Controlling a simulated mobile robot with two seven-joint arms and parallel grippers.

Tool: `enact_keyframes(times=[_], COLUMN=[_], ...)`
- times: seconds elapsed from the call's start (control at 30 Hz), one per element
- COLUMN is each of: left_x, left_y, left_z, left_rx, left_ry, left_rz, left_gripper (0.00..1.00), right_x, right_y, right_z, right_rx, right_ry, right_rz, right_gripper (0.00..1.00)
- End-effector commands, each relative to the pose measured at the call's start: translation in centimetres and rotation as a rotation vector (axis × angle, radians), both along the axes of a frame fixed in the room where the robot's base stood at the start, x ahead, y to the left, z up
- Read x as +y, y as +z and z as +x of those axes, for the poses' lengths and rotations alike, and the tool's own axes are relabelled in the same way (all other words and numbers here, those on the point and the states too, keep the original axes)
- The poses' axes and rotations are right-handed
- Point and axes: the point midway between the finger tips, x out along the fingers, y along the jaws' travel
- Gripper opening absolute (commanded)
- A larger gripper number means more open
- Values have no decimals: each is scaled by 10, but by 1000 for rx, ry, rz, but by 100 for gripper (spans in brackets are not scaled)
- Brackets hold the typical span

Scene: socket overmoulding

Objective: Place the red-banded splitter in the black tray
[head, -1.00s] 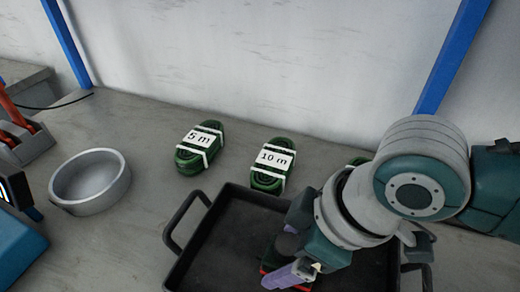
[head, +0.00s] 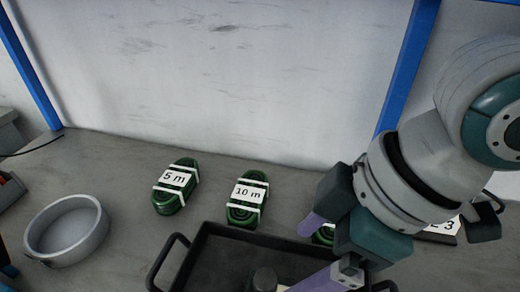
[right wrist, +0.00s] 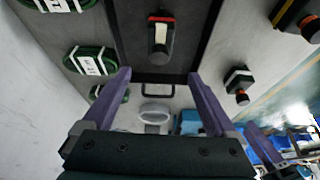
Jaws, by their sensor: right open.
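The red-banded splitter (right wrist: 161,35) lies inside the black tray (right wrist: 190,58), seen in the right wrist view with its red and white band at the top. In the head view only a dark knob-like part of it (head: 265,278) shows at the bottom edge, and the tray (head: 212,238) is cut off there. My right gripper (head: 318,252) is open and empty above the tray, apart from the splitter. Its two purple fingers (right wrist: 158,82) stand wide apart in the wrist view. A purple piece at that view's lower right may be my left gripper (right wrist: 264,143); its jaws are unclear.
A third is partly hidden by my right gripper. A round grey bowl (head: 68,232) stands at left.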

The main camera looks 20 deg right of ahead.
Motion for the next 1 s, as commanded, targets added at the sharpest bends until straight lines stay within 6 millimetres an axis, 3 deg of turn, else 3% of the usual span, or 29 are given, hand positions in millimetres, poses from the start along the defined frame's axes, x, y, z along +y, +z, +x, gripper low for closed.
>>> enact_keyframes(times=[0.17, 0.27, 0.37, 0.5, 0.6, 0.7, 1.0], left_x=[1, 2, 2, 2, 2, 2, 0], left_y=[1, 1, 1, 1, 1, 1, 1], left_z=[0, 0, 0, 0, 0, 0, 0], left_rx=[-1, -1, -1, 0, 0, 0, -1], left_ry=[-3, -4, -5, -5, -5, -5, 1], left_rz=[5, 7, 8, 8, 8, 7, 0], left_gripper=[73, 73, 73, 73, 73, 73, 73], right_x=[21, 26, 8, -34, -56, -65, -65], right_y=[7, 11, 11, 5, 3, 2, 2], right_z=[-15, -27, -42, -72, -90, -97, -97], right_rx=[-18, -33, -24, 20, 45, 54, 53], right_ry=[-53, -185, -378, -629, -735, -774, -772], right_rz=[55, 89, 79, -1, -53, -78, -79], right_gripper=[92, 92, 92, 92, 92, 92, 92])
